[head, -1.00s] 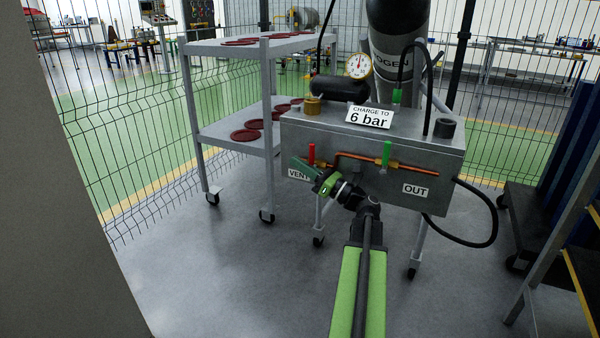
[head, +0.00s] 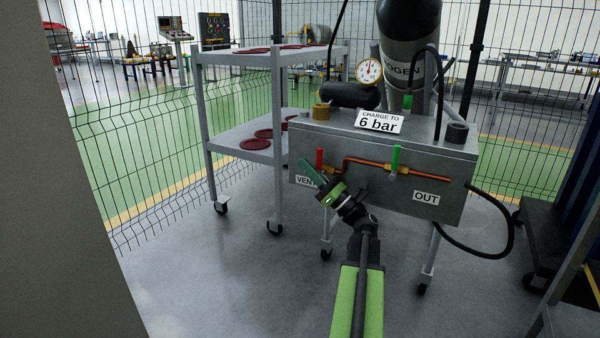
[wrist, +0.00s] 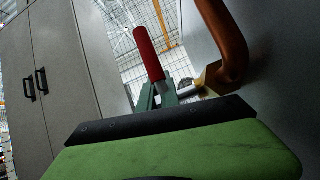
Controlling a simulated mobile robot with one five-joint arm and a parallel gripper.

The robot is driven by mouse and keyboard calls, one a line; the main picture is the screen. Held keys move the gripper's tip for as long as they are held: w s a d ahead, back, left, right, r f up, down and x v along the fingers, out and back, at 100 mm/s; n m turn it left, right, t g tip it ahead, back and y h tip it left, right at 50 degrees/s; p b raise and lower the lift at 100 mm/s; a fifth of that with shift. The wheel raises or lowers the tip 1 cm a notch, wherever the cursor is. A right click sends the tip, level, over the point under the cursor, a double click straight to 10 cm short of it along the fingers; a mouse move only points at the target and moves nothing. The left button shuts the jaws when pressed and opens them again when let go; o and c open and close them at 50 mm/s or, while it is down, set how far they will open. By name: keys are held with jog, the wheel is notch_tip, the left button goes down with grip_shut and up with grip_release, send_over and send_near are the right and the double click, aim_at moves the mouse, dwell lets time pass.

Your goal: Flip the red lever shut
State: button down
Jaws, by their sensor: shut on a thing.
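The red lever (head: 319,158) stands upright on the copper pipe at the front left of the grey metal box (head: 400,200), by the VENT label (head: 306,181). In the wrist view the red lever (wrist: 150,54) rises just beyond my fingers, leaning slightly left. My gripper (head: 312,173) is at the lever's left and front in the head view. In the wrist view my gripper's green fingers (wrist: 158,96) close around the lever's lower metal part, below the red grip. The exact contact is partly hidden by the gripper body.
A green lever (head: 395,158) stands upright further right on the copper pipe (head: 365,164), near the OUT label (head: 426,198). A pressure gauge (head: 369,71) and dark cylinder sit above. A shelf cart (head: 262,57) with dark red discs stands left. A black hose (head: 505,240) loops at right.

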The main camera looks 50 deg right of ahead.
jog(key=shift+s+d+r, duration=0.35)
jog(key=shift+s, duration=0.2)
jog(key=shift+f, duration=0.1)
jog(key=a+b+v, duration=0.1)
jog(key=b+v, duration=0.4)
jog(key=v, duration=0.2)
jog(key=shift+w+d+f, duration=0.2)
jog(key=shift+f, duration=0.2)
jog(key=shift+w, duration=0.1)
